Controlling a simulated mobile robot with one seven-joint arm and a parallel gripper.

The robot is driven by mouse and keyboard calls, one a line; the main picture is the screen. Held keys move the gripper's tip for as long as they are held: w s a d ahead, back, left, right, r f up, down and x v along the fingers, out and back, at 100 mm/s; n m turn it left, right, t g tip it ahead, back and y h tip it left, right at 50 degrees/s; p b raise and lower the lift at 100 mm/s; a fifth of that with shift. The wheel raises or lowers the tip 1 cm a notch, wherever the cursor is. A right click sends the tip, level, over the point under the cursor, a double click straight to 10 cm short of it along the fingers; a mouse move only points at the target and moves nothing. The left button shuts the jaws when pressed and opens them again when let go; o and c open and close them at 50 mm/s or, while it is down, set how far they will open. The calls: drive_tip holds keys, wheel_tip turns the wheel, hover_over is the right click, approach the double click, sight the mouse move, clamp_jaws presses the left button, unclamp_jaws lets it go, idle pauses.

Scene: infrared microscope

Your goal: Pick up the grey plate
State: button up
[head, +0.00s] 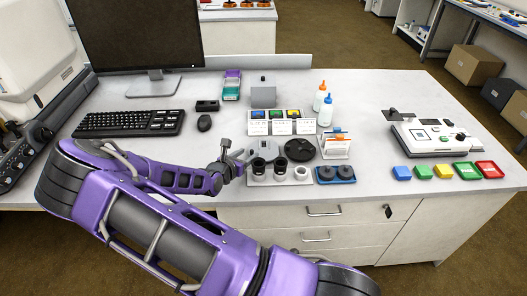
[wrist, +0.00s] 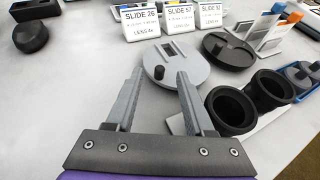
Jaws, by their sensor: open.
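The grey plate (wrist: 192,62) is a round, light grey disc with a dark slot and a small dark knob, lying on the white table in the wrist view. In the head view the plate (head: 265,147) lies behind the black eyepiece tubes and is partly hidden. My gripper (wrist: 159,78) is open and empty, with its fingertips over the plate's near edge in the wrist view. I cannot tell whether they touch it. In the head view my gripper (head: 240,157) is just left of the plate.
A black disc (head: 301,149) lies right of the plate. Black eyepiece tubes (wrist: 239,110) stand close on its right. Slide cards (wrist: 184,16) stand behind it. A blue tray with black parts (head: 336,174) is farther right.

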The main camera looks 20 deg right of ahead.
sight(263, 149)
drive_tip(key=shift+x, duration=1.25)
clamp_jaws()
